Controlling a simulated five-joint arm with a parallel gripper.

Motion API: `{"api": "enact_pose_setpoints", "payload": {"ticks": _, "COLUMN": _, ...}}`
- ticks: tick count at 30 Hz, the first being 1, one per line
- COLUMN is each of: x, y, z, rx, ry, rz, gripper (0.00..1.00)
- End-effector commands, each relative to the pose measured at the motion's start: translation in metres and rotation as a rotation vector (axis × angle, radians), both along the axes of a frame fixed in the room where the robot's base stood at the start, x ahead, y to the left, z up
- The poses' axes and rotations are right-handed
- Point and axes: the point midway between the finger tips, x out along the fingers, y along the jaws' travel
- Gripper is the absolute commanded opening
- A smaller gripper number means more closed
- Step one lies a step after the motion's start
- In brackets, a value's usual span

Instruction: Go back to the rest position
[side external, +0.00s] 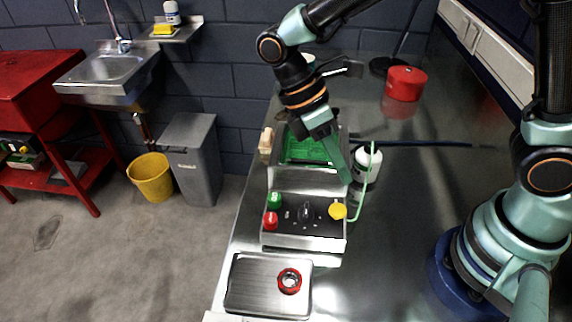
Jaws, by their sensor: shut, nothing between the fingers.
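My gripper (346,178) points down over the steel bench, above and beside the right end of the green-lined tray (308,178). Its fingers are shut with nothing between them. The fingertips are close to the white bottle (366,163) with the pale green tube; I cannot tell whether they touch it. My arm reaches across from the right and hides part of the tray and the bench behind it.
A control box (290,238) with green, red and yellow knobs stands in front of the tray. A red round container (405,84) stands at the back. The bench (400,215) is clear right of the box.

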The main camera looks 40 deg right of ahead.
Motion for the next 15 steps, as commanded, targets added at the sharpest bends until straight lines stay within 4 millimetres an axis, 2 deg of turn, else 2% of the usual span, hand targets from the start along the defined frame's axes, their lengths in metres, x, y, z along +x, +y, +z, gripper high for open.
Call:
{"api": "enact_pose_setpoints", "payload": {"ticks": 7, "x": 0.020, "y": -0.038, "z": 0.038, "rx": 0.060, "ry": -0.314, "rz": -0.323, "gripper": 0.00}}
{"api": "enact_pose_setpoints", "payload": {"ticks": 15, "x": 0.030, "y": -0.083, "z": 0.073, "rx": 0.128, "ry": -0.641, "rz": -0.693, "gripper": 0.00}}
